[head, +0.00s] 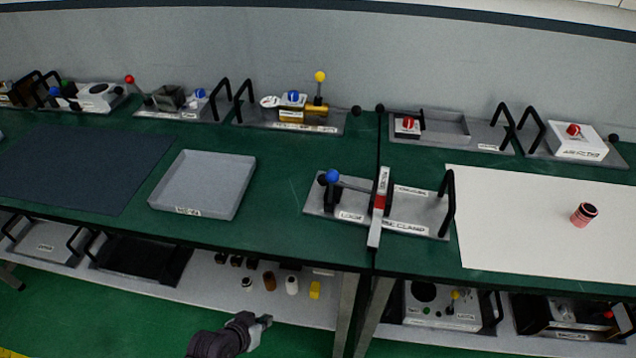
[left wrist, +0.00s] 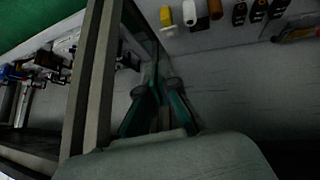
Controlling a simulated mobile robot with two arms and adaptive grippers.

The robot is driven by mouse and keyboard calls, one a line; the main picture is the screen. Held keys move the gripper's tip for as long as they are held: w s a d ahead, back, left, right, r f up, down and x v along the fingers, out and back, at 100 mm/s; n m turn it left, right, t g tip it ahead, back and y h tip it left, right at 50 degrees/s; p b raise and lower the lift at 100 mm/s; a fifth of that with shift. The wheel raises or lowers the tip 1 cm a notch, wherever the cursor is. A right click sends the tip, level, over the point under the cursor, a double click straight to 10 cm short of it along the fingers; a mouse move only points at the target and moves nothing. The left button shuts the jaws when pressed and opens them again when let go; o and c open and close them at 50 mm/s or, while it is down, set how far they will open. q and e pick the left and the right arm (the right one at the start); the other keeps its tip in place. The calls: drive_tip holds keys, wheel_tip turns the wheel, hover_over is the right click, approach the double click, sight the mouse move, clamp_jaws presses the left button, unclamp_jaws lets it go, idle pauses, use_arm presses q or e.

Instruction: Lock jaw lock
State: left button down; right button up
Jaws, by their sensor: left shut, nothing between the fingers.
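The clamp fixture (head: 420,222) sits on the green table near the middle of the head view. It is a grey plate with a label reading LOCK at its left and a partly legible CLAMP label at its right. A lever with a blue ball knob (head: 333,176) stands at its left end. An upright grey and red bar (head: 379,205) crosses its middle, and a black handle stands at its right end. My left gripper (head: 264,321) is low in front of the table, well below and left of the fixture. Its fingers (left wrist: 158,82) are shut and empty. My right gripper is not in view.
A grey tray (head: 203,184) and a dark mat (head: 85,165) lie left of the fixture. A white sheet (head: 540,230) with a red cylinder (head: 584,214) lies to the right. Several fixtures line the back. A lower shelf (head: 225,291) holds small bottles beneath the table edge.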

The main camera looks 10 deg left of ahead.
use_arm(q)
drive_tip(key=w+d+r+t+h, duration=0.1)
drive_tip(key=w+r, duration=0.1)
drive_tip(key=r, duration=0.4)
drive_tip(key=w+d+r+t+h, duration=0.1)
drive_tip(key=d+r, duration=0.1)
drive_tip(key=r, duration=0.4)
wheel_tip(320, 180, up, 23)
drive_tip(key=t+h+p, duration=0.2)
drive_tip(key=t+h, duration=0.2)
drive_tip(key=t, duration=0.3)
hover_over(331, 187)
drive_tip(key=s+a, duration=0.4)
drive_tip(key=a, duration=0.1)
drive_tip(key=w+d+f, duration=0.1)
drive_tip(key=d+f, duration=0.1)
drive_tip(key=f, duration=0.1)
drive_tip(key=shift+w+d, duration=0.2)
drive_tip(key=shift+w, duration=0.2)
drive_tip(key=shift+r, duration=0.1)
